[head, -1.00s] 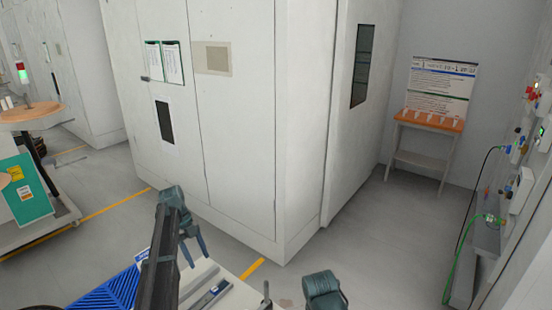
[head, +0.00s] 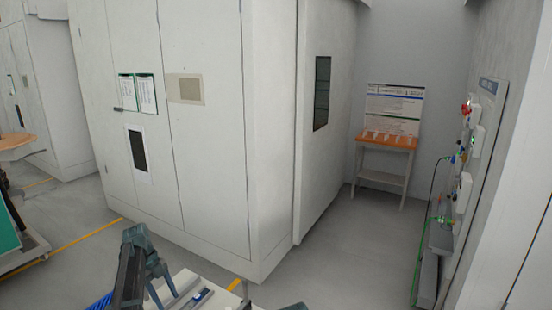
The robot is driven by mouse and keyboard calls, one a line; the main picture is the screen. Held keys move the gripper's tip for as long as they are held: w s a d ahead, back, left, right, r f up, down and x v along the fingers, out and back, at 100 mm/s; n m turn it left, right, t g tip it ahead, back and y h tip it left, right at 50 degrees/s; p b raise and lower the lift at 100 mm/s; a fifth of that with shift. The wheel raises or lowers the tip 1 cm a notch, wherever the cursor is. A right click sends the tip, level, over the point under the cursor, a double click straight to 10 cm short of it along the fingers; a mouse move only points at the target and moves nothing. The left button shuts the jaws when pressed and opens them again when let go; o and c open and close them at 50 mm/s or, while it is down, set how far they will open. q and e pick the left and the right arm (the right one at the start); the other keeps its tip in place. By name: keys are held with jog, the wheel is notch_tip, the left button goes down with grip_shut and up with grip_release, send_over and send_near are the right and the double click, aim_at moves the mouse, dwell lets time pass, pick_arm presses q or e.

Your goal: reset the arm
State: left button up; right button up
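My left arm comes up from the bottom edge in the head view, left of centre, and bends over at the top. Its gripper (head: 158,288) hangs down from the bend above a pale work surface (head: 218,300). Its fingers look spread, with nothing seen between them. Only a small dark part of my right arm (head: 296,306) shows at the bottom edge. The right gripper's fingers are not clearly visible.
A large white cabinet (head: 220,130) fills the middle. A small wooden-topped table (head: 385,143) with a notice board (head: 393,103) stands at the back right. A wall panel with valves and hoses (head: 470,150) is at right. Grey floor (head: 345,250) is clear between them.

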pick_arm(q)
jog(key=s+d+n+t+y, duration=0.1)
jog(key=s+d+n+y, duration=0.1)
jog(key=s+d+n, duration=0.8)
jog(key=s+d+f+n+t+y, duration=0.1)
jog(key=s+d+n+y, duration=0.2)
jog(key=s+d+n, duration=0.7)
jog(key=s+d, duration=0.4)
jog(key=d, duration=0.5)
jog(key=shift+f, duration=0.3)
